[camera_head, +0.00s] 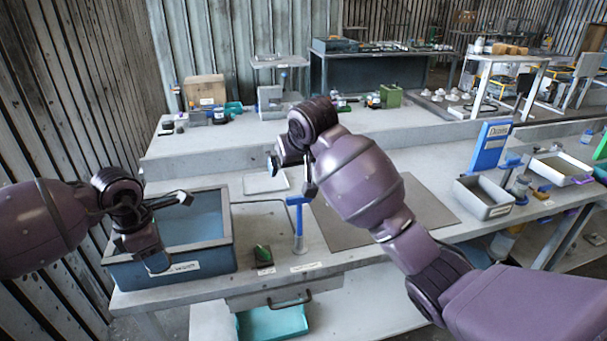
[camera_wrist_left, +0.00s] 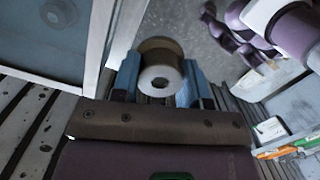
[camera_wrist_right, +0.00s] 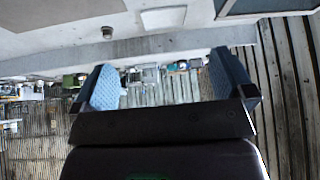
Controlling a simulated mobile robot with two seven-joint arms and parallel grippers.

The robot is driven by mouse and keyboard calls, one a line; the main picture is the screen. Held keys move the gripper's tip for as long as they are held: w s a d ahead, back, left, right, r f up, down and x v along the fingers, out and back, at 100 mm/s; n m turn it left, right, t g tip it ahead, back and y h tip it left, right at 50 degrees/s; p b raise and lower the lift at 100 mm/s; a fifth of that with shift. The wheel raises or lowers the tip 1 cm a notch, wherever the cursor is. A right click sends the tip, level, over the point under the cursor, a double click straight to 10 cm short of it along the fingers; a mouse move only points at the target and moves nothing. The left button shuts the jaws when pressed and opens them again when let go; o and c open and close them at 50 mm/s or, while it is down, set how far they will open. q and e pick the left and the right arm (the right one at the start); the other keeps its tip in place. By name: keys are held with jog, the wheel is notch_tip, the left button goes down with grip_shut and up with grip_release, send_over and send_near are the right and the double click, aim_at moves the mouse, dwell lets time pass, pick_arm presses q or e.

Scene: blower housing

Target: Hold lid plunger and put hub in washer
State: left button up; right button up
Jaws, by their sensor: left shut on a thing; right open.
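A blue-topped T-shaped plunger (camera_head: 298,226) stands upright at the bench's front edge, probably the lid plunger. The washer, a blue-grey open tub (camera_head: 229,225) with a front label, is at the left; its wall also shows in the left wrist view (camera_wrist_left: 100,45). My left gripper (camera_head: 172,228) is at the washer in the head view and is shut on the hub, a pale cylinder with a central hole (camera_wrist_left: 160,78). The hub is hard to make out in the head view. My right gripper (camera_head: 291,176) is open and empty (camera_wrist_right: 165,85), just above the plunger's handle in the picture.
A green-and-black small item (camera_head: 263,256) lies between washer and plunger. A white flat tray (camera_head: 265,183) and a grey mat (camera_head: 432,212) lie behind. A grey bin (camera_head: 484,198) and blue sign (camera_head: 490,147) stand at right. A raised shelf runs behind.

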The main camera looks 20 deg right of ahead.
aim_at(299, 197)
jog(key=f, duration=0.4)
jog(key=w+f+g, duration=0.1)
jog(key=f, duration=0.3)
jog(key=w+d+f+m+g, duration=0.1)
jog(key=f, duration=0.3)
jog(key=shift+f+h, duration=0.4)
